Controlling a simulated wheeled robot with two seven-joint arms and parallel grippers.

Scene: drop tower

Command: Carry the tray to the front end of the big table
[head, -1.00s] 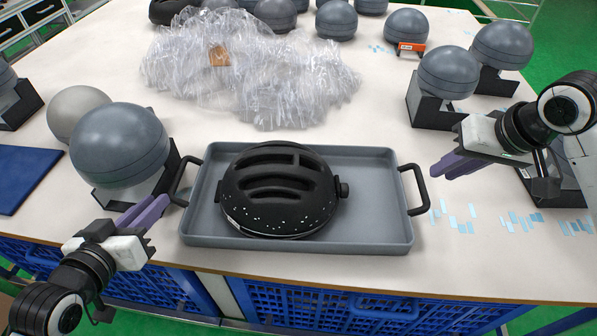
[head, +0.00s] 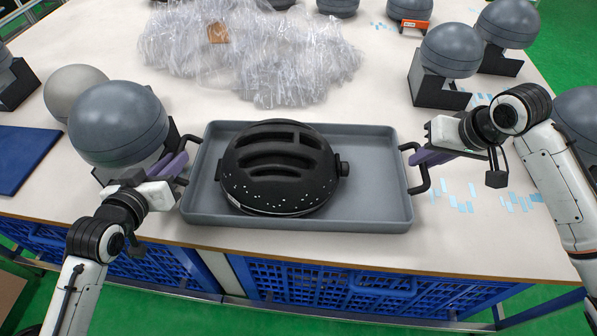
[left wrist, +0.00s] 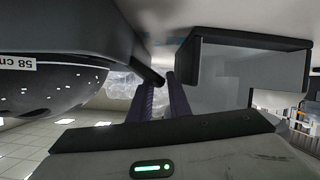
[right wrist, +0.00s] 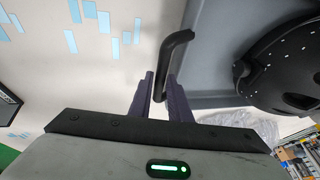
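The grey tray (head: 375,205) lies flat on the big table with a black dome-shaped piece (head: 278,172) with slots in it. The tray has a black handle at each end. My left gripper (head: 180,165) is at the left handle (head: 188,140); in the left wrist view its fingers (left wrist: 162,95) straddle the handle's dark end. My right gripper (head: 420,157) is at the right handle (head: 420,187). In the right wrist view that handle (right wrist: 172,55) passes between its fingers (right wrist: 160,95), which look slightly apart from it. Both grippers look open.
A grey sphere on a black stand (head: 118,125) is close behind my left gripper. Crumpled clear plastic (head: 285,60) lies behind the tray. More spheres on stands (head: 450,50) are at right. The table's front edge (head: 300,262) is just below the tray, with blue crates (head: 320,295) underneath.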

